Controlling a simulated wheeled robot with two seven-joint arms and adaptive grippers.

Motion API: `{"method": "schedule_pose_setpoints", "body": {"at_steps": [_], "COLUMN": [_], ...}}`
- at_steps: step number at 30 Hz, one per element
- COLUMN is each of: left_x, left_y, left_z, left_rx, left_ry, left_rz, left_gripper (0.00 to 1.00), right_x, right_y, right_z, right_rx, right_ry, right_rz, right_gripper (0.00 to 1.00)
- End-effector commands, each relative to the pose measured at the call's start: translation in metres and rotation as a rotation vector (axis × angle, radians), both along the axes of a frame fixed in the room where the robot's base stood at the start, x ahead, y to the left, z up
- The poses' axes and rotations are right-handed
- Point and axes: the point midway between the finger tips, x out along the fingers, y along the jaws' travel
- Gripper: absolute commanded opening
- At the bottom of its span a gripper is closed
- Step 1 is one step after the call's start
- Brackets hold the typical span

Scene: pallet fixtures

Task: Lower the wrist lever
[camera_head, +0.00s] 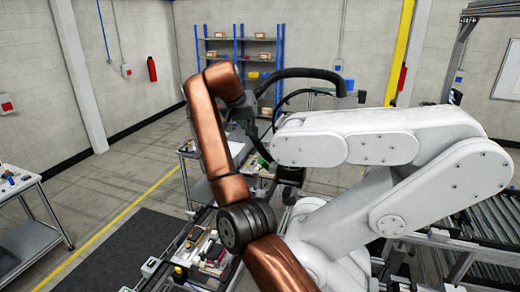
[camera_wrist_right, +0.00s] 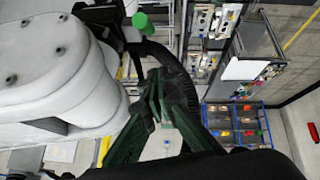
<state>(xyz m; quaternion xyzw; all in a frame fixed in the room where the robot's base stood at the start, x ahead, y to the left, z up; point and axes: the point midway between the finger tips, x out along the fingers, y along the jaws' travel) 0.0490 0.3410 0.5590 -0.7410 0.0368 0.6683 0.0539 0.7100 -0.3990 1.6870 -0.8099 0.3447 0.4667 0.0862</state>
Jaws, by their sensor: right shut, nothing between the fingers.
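My right gripper (camera_head: 260,144) is at the end of my copper arm, beside the front end of a large white robot arm (camera_head: 350,138). In the right wrist view its dark green fingers (camera_wrist_right: 158,84) come together, with nothing held between them. The fingertips overlap a black curved hose (camera_wrist_right: 185,75) in that view; I cannot tell whether they touch it. A bright green cylinder (camera_wrist_right: 142,22) shows beyond the fingers, near the white arm's dark end. I cannot make out a lever for certain. My left gripper is not in view.
The white arm fills the right side closely. A black hose (camera_head: 318,74) arches above it. A blue shelf rack (camera_head: 240,62) stands at the back wall. A grey table (camera_head: 35,222) is at the left, a roller conveyor (camera_head: 490,225) at the right. The floor at left is open.

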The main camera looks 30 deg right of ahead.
Motion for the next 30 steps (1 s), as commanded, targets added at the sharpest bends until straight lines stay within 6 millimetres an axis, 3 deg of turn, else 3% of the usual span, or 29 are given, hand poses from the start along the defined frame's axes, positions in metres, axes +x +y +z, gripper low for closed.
{"method": "schedule_pose_setpoints", "body": {"at_steps": [1,5,16,23,30], "left_x": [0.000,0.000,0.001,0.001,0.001], "left_y": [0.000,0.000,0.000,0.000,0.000], "left_z": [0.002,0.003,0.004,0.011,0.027], "left_rx": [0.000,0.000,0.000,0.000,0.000], "left_ry": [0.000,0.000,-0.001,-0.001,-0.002], "left_rz": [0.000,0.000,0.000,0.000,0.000], "left_gripper": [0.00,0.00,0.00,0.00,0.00], "right_x": [-0.009,-0.024,-0.025,-0.018,-0.002], "right_y": [0.003,0.006,0.006,-0.005,-0.026], "right_z": [0.018,0.038,0.039,0.022,-0.016], "right_rx": [0.014,0.031,0.032,0.031,0.033], "right_ry": [-0.010,-0.019,-0.021,-0.018,-0.018], "right_rz": [-0.009,-0.025,-0.028,-0.030,-0.028], "right_gripper": [0.00,0.00,0.00,0.00,0.00]}}
